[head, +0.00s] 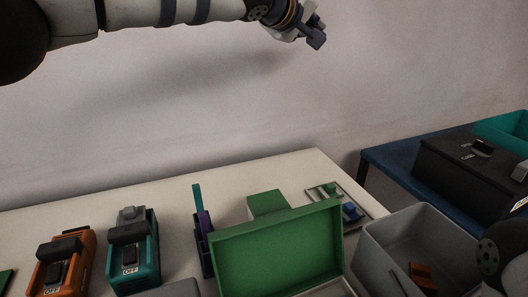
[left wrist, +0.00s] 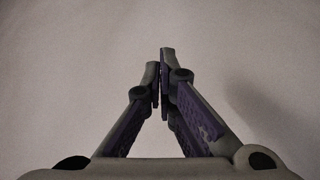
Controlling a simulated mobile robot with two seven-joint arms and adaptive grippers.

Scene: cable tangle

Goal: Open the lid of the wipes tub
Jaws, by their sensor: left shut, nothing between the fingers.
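My left gripper (head: 316,40) is high up in front of the bare wall, well above and behind the table. In the left wrist view, its fingers (left wrist: 161,70) are closed together with nothing between them, and only plain wall is behind. I cannot identify the wipes tub for certain. A green box-like thing with a raised, rimmed green panel (head: 275,250) stands at the table's front. A smaller green block (head: 268,203) is just behind it. My left gripper is far from both. My right gripper's fingers do not show.
An orange device (head: 82,252) and a teal device (head: 147,250), both marked OFF, stand at the left. A dark holder (head: 204,252) has upright items. A grey bin (head: 372,236) holds an orange piece (head: 424,276). A blue table (head: 377,160) carries a black box (head: 445,168).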

